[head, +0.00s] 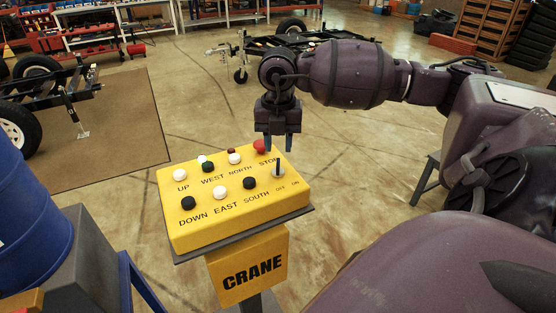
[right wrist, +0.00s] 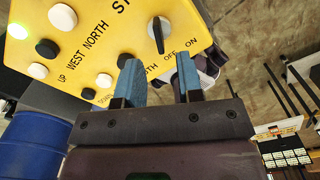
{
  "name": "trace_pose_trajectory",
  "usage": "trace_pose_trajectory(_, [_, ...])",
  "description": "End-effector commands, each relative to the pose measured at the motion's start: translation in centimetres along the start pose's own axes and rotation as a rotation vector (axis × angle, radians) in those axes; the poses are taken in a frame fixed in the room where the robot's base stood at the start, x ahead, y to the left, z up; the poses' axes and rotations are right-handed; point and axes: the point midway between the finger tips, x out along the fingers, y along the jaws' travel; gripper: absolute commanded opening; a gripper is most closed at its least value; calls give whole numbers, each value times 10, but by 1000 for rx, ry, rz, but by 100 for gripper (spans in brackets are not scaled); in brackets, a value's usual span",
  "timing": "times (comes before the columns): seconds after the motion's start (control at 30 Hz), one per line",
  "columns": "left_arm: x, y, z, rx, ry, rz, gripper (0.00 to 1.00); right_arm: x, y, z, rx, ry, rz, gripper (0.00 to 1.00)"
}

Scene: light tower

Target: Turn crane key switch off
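The yellow crane control box (head: 182,238) stands on a post, with several round buttons on its sloped top. The key switch (head: 278,171) is a white disc with a black key, at the box's right end by the OFF and ON labels. In the right wrist view, the key switch (right wrist: 160,36) lies beyond the fingertips; which label its key points to is unclear. My right gripper (head: 278,144) is open and points down above the switch in the head view. Its blue fingers (right wrist: 158,72) are apart with nothing between them. My left gripper is not in view.
A red stop button (head: 259,146) sits close to the right gripper's fingers. A blue barrel (head: 35,215) stands at the left. Trailer frames (head: 300,47) and a brown mat (head: 115,130) are farther off. Floor around the box is mostly clear.

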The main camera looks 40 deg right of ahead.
Motion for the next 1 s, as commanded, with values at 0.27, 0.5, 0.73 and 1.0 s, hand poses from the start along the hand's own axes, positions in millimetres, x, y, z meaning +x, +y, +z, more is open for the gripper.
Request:
trace_pose_trajectory(0.27, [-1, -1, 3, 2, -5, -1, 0, 42, 0, 0, 0, 3, 1, 34])
trace_pose_trajectory(0.5, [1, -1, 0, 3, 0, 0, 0, 54, 0, 0, -1, 1, 1, 34])
trace_pose_trajectory(0.73, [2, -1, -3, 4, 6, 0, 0, 55, 0, 0, -1, 1, 1, 34])
trace_pose_trajectory(1.0, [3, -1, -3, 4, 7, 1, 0, 55, 0, 0, -1, 1, 1, 0])
